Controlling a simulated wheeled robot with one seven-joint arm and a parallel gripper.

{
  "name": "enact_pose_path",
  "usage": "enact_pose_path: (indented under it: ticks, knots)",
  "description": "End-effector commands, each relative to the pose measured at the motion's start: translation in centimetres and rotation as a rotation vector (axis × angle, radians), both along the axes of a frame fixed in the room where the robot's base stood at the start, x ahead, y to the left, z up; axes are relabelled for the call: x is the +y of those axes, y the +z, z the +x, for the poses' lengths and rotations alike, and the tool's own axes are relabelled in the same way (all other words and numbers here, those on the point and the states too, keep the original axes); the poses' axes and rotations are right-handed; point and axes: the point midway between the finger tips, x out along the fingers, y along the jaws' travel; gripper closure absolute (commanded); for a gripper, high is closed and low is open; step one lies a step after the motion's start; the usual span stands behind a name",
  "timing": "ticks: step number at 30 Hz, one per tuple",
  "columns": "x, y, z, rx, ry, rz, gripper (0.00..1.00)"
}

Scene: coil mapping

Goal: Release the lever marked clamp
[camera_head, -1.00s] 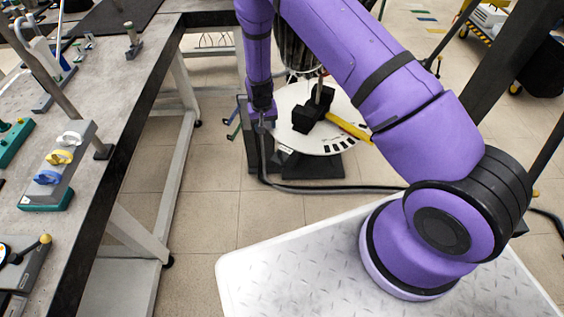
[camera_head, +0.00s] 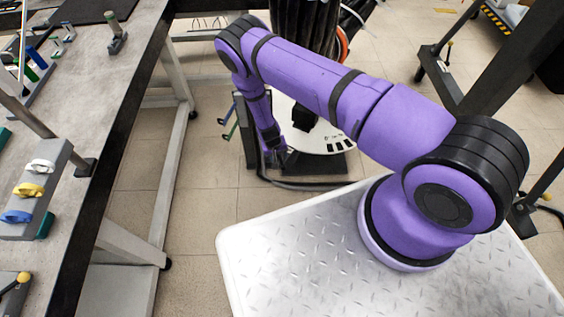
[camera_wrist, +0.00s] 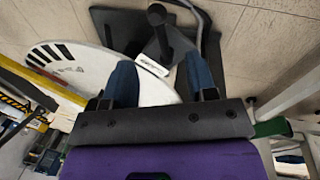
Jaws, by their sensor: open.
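My gripper (camera_wrist: 161,78) is open, with two blue fingers apart and nothing between their tips. In the head view my gripper (camera_head: 276,154) is low beside a white round plate (camera_head: 318,138) with dark marks. That plate (camera_wrist: 75,72) also fills the left of the wrist view. Ahead of the fingers is a black upright post (camera_wrist: 158,18) on a dark base, with a small white label (camera_wrist: 152,65) too small to read. I cannot tell which lever is marked clamp.
A yellow bar (camera_wrist: 40,82) crosses the wrist view's left side. A workbench (camera_head: 112,95) stands at left, holding a block with white, yellow and blue knobs (camera_head: 30,189). A dark cable (camera_head: 310,185) runs along the floor. Bare tiles (camera_head: 205,205) lie between bench and stand.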

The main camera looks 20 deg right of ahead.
Motion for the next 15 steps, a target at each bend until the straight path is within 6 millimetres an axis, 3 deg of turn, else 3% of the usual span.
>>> enact_pose_path:
  ticks: [9,15]
  knots:
    - [-1.1,-5.3,-0.2,0.001,0.001,0.0,0.48]
    - [-1.5,-7.6,-0.2,0.001,0.0,0.001,0.48]
